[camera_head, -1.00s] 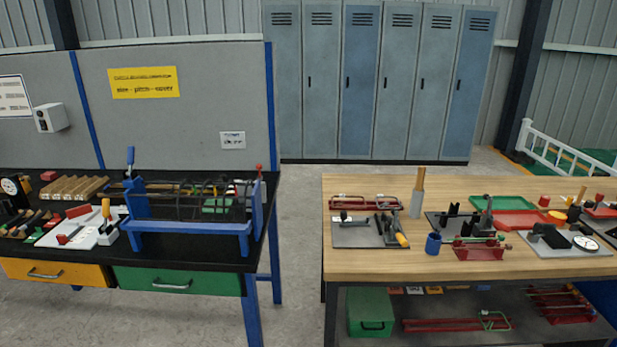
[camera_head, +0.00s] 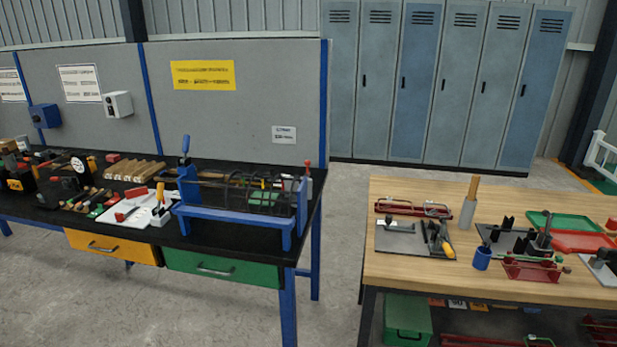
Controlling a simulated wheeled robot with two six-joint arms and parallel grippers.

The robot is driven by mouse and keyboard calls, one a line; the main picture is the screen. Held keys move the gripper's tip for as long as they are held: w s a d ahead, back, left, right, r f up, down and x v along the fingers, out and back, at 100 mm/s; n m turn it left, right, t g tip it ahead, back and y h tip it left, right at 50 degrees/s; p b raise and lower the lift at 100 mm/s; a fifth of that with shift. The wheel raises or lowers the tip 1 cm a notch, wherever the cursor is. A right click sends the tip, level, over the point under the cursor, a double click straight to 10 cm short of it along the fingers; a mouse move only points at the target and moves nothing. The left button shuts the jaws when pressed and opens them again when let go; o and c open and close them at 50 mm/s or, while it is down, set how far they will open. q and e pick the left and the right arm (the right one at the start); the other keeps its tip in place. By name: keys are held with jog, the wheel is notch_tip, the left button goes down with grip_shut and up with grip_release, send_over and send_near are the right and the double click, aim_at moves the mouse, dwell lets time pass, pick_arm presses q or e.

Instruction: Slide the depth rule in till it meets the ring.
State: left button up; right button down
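A rebar cage (camera_head: 258,197) with dark rings lies in a blue frame (camera_head: 238,218) on the black bench at the left. I cannot tell the depth rule for sure at this distance. A white board (camera_head: 138,210) with small tools, one with an orange handle, lies left of the blue frame. A grey plate (camera_head: 402,238) with a silver tool and a yellow-handled tool lies on the wooden table. Neither of my grippers is in view.
The black bench (camera_head: 60,208) and the wooden table (camera_head: 400,275) stand apart, with free concrete floor (camera_head: 335,235) between them. A blue cup (camera_head: 482,258) and a wood-handled tool (camera_head: 468,205) stand on the wooden table. Lockers (camera_head: 440,85) stand behind.

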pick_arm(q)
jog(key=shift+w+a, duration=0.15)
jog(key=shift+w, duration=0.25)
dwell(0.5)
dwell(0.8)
